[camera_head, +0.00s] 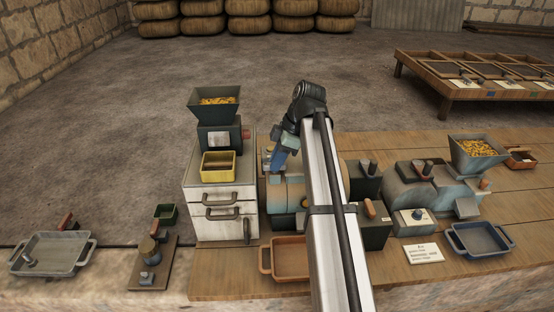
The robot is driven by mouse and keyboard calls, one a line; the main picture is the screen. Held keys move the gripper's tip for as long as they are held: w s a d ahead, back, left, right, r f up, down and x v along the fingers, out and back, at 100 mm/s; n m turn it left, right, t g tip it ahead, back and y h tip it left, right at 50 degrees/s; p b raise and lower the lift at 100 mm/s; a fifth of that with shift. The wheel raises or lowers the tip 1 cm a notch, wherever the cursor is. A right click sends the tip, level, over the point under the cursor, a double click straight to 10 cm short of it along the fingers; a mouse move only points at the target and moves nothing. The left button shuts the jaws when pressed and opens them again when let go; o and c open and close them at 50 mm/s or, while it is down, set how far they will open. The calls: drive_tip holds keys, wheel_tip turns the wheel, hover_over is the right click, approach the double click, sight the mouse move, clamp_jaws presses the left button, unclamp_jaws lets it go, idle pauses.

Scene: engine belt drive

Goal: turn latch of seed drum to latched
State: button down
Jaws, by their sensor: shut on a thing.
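A tan, rounded drum housing (274,197), which looks like the seed drum, sits on the wooden bench, partly hidden behind my arm. My gripper (274,168) comes down from the upper right and meets the drum's upper left part. Its fingers are shut on a small part there, which I take to be the latch. The latch itself is too small and too covered by the fingers to tell its angle.
A white drawer cabinet (220,215) with a yellow bin (218,166) and a hopper (214,104) stands close on the left. An orange tray (290,261) lies in front. A second machine with a hopper (477,154) and a blue tray (480,240) are at right.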

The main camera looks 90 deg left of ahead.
drive_tip(key=c, duration=1.1)
unclamp_jaws()
drive_tip(key=shift+o, duration=0.2)
drive_tip(key=v, duration=1.3)
drive_tip(key=shift+r, duration=0.35)
drive_tip(key=shift+w, duration=0.1)
